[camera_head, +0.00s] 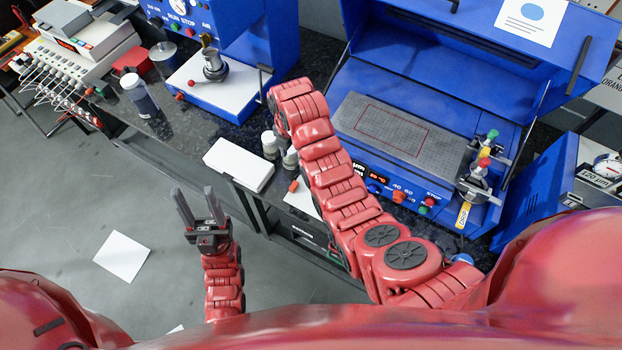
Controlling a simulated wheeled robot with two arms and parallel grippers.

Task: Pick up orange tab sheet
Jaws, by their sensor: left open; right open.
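A small orange piece (293,186) lies at the bench's front edge, at the upper left of a white sheet (302,201). My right arm covers part of this sheet. I cannot tell whether the orange piece is a tab of the sheet or a separate thing. My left gripper (196,191) is open and empty, with its fingers pointing up in the picture. It is left of the sheet and appears over the grey floor. My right arm reaches up across the bench and bends down near the glass jars. Its gripper is hidden.
A white box (239,165) and small jars (270,145) stand close to the sheet. A blue machine with a raised lid and grey plate (400,135) fills the right. A dark bottle (140,97) stands farther left. A white paper (122,257) lies on the floor.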

